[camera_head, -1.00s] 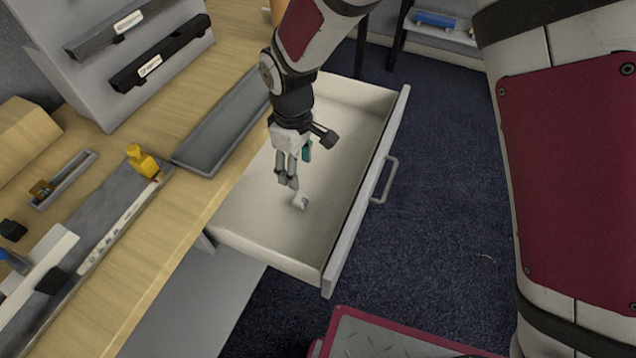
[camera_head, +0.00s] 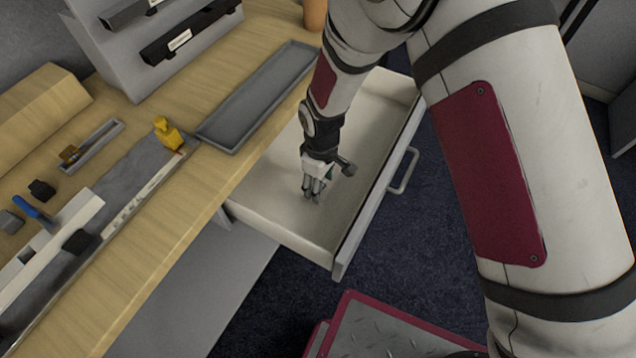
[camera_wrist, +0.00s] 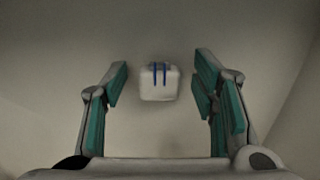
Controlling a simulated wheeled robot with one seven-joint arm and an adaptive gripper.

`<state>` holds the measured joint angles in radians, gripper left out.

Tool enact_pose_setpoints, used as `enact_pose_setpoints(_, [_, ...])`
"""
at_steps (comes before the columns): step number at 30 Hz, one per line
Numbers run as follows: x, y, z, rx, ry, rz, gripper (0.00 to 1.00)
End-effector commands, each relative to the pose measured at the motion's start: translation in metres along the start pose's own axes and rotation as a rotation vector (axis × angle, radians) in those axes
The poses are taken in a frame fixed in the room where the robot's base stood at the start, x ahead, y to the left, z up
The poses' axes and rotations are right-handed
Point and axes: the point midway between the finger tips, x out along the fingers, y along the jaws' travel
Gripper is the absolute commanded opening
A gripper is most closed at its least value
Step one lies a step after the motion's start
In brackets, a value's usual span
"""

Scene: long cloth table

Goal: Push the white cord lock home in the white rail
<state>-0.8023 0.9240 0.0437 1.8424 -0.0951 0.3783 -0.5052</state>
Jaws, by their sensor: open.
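The white cord lock (camera_wrist: 158,86), a small white block with two blue stripes on top, lies on the drawer floor. In the wrist view it sits between the spread fingers of my gripper (camera_wrist: 159,95), apart from both. In the head view my gripper (camera_head: 313,198) points down inside the open drawer, low over its floor, and the cord lock is hidden there. My gripper is open and empty. A white bar (camera_head: 62,232), seemingly the white rail, lies on the grey mat on the table at the left; its slot detail is too small to tell.
On the table are a grey tray (camera_head: 235,132), a yellow object (camera_head: 168,134), a blue-handled tool (camera_head: 33,208), a black block (camera_head: 78,242) and a small tray (camera_head: 100,148).

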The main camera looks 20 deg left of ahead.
Motion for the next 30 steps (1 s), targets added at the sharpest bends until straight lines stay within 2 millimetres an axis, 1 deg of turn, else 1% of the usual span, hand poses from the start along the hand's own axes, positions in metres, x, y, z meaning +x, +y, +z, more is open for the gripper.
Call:
enact_pose_setpoints(3, [0.005,0.000,0.000,0.000,0.001,0.001,0.53])
enact_pose_setpoints(8, [0.005,0.001,0.000,0.000,0.001,0.001,0.53])
enact_pose_setpoints(9, [0.005,0.001,0.000,0.000,0.001,0.001,0.51])
enact_pose_setpoints(14, [0.005,0.000,0.000,0.001,0.001,0.001,0.15])
enact_pose_setpoints(15, [0.005,0.000,0.000,0.001,0.001,0.001,0.06])
enact_pose_setpoints(16, [0.005,0.000,0.000,0.001,0.001,0.001,0.02])
enact_pose_setpoints(25, [0.003,0.001,-0.001,0.001,0.002,0.001,0.01])
enact_pose_setpoints(28, [-0.005,0.001,-0.001,0.001,0.003,0.002,0.01])
enact_pose_setpoints(30, [-0.016,0.001,-0.002,0.001,0.004,0.002,0.01])
